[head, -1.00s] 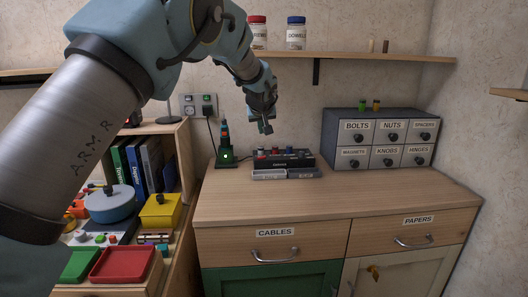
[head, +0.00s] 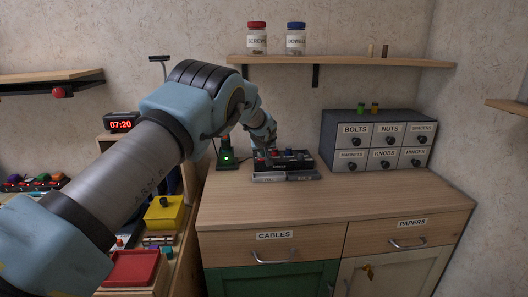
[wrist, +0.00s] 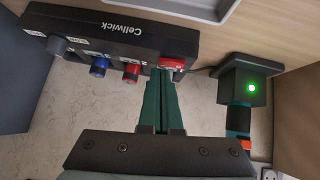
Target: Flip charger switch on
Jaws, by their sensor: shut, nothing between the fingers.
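A black box labelled "Cellwick" (wrist: 120,30) stands on the cabinet top; it also shows in the head view (head: 300,163). In the wrist view it appears upside down. A red rocker-like switch (wrist: 180,63) sits at its right end there, with red, blue and grey knobs along the same edge. My gripper (wrist: 163,73) is shut and empty, its green fingers together. The fingertips are at the red switch, by its left side in the wrist view; I cannot tell whether they touch it. In the head view my wrist hides the box's left end. The switch's position is unclear.
A small dock (wrist: 245,80) with a lit green light holds a teal and orange tool close beside the box; a cable runs near it. The drawer unit (head: 375,140) stands right of the box. The front of the cabinet top (head: 320,200) is clear.

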